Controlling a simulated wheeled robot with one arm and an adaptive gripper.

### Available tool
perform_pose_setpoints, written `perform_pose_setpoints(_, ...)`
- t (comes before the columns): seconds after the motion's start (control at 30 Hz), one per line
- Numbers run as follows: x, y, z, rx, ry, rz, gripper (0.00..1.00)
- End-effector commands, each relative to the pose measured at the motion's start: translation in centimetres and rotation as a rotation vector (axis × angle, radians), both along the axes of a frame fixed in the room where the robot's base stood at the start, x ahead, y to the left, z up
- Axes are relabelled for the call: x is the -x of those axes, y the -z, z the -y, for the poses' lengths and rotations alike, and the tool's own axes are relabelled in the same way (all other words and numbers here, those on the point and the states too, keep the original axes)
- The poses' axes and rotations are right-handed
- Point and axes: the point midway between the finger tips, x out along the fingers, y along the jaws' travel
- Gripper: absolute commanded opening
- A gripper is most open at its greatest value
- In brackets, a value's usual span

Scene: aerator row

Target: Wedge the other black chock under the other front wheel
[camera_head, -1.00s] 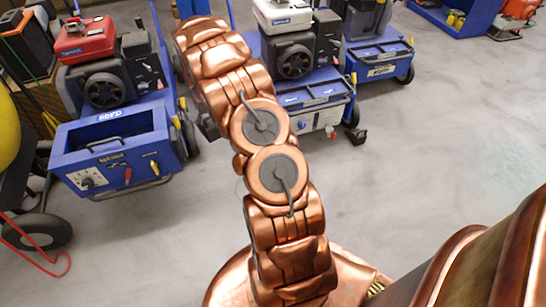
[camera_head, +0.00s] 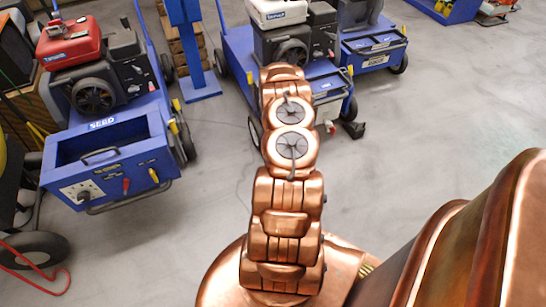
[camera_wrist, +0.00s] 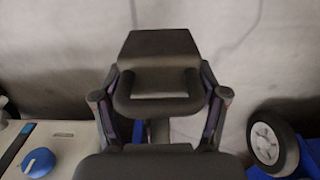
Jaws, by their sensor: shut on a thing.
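In the wrist view, my gripper (camera_wrist: 160,105) is shut on a black chock (camera_wrist: 158,52), with a finger on either side of it. The chock is held out over the grey floor; its height is hard to tell. A wheel (camera_wrist: 267,143) with a pale hub stands to the right, apart from the chock. In the head view, my arm hides the gripper and the held chock. The middle blue cart (camera_head: 236,62) has a dark wheel (camera_head: 254,134) just left of my arm. Another black chock (camera_head: 353,130) lies on the floor by its right front wheel (camera_head: 349,107).
A white panel with a blue knob (camera_wrist: 38,162) is low left in the wrist view. Another blue cart (camera_head: 100,140) stands left, and a blue post (camera_head: 188,45) stands between the carts. A red hose (camera_head: 45,285) lies at lower left.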

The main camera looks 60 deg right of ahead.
Motion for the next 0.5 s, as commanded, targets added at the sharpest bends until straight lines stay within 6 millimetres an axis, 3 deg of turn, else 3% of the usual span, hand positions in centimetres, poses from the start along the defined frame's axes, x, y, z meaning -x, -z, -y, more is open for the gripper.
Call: perform_pose_setpoints(0.5,0.6,2.7,0.5,-0.001,0.012,0.0,0.09)
